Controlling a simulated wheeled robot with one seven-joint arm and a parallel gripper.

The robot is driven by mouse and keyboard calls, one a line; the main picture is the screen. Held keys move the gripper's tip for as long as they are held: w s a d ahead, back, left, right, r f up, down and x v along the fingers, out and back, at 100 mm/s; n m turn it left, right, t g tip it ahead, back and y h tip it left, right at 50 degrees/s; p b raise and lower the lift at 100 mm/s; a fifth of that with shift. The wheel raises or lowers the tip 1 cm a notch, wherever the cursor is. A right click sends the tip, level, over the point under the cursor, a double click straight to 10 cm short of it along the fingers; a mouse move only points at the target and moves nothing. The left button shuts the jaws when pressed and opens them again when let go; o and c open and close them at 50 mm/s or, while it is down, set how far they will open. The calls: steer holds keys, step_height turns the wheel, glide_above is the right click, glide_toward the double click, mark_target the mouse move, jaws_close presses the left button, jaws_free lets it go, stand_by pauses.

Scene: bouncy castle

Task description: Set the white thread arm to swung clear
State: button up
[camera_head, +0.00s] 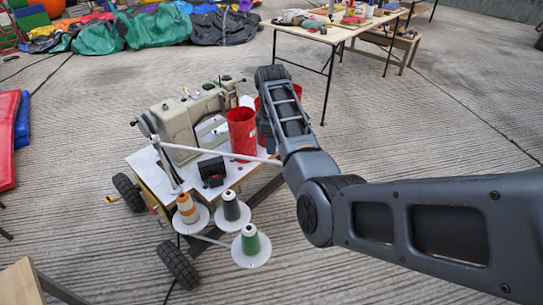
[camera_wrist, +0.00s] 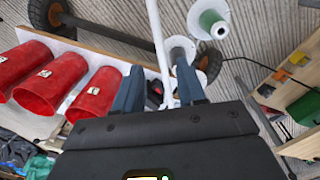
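The white thread arm (camera_head: 215,152) is a thin white bar that reaches from a post at the left of the sewing cart across the cart to my arm. In the wrist view the thread arm (camera_wrist: 158,40) runs down from the top edge into the gap between my fingers. My gripper (camera_wrist: 160,68) is open, with one dark blue finger on each side of the bar. I cannot tell whether either finger touches it. In the head view my own arm largely hides the gripper.
A beige sewing machine (camera_head: 185,122) and red cups (camera_head: 242,132) stand on the white-topped cart. Thread cones, including a green one (camera_head: 250,240), sit on discs at its front. A work table (camera_head: 335,33) stands behind. Bare concrete lies around the cart.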

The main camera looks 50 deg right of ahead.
mark_target(273, 161)
steer(key=f, duration=0.6)
steer(key=shift+w+d+f, duration=0.1)
steer(key=shift+d+f, duration=0.1)
steer(key=shift+f, duration=0.15)
steer(key=shift+c, duration=0.3)
jaws_close()
